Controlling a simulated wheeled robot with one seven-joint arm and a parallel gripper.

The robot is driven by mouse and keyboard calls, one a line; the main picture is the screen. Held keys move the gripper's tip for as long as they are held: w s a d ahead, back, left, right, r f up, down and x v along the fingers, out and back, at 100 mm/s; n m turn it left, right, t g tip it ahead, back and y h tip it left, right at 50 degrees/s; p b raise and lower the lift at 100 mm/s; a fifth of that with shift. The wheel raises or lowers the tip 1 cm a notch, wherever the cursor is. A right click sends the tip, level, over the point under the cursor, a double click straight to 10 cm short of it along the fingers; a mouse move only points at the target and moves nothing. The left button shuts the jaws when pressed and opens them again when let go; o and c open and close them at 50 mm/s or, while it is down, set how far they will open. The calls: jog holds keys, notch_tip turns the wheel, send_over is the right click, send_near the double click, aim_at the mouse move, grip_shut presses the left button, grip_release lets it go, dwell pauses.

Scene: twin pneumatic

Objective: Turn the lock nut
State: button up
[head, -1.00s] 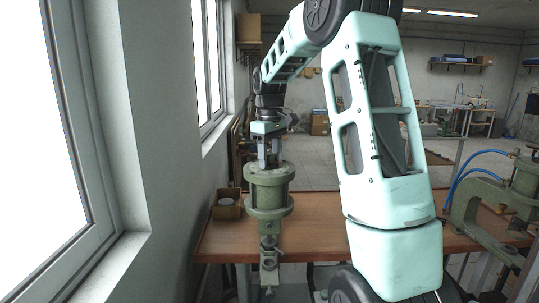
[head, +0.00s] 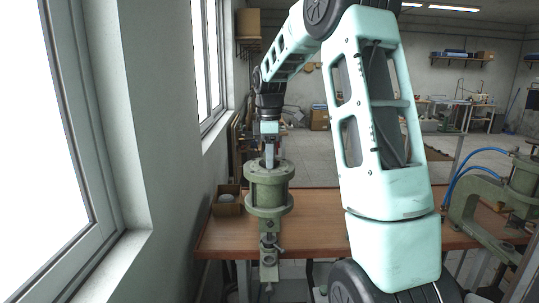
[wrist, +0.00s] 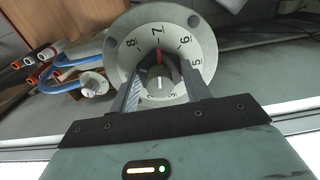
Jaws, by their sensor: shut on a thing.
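In the head view my gripper (head: 270,155) points straight down onto the top of the green pneumatic cylinder (head: 268,190). The fingertips and the nut are too small to make out there.
The cylinder stands at the front edge of the wooden table (head: 320,222). A small open box (head: 228,205) is just left of it, near the wall and window. A second green press (head: 490,200) with blue hoses stands at the right. Hoses with fittings (wrist: 60,70) lie left in the wrist view.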

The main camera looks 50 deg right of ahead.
jog(key=shift+w+r, duration=0.1)
dwell(0.3)
jog(key=o, duration=1)
notch_tip(320, 180, up, 17)
jog(key=b, duration=0.2)
jog(key=shift+r+b, duration=0.15)
jog(key=shift+b, duration=0.2)
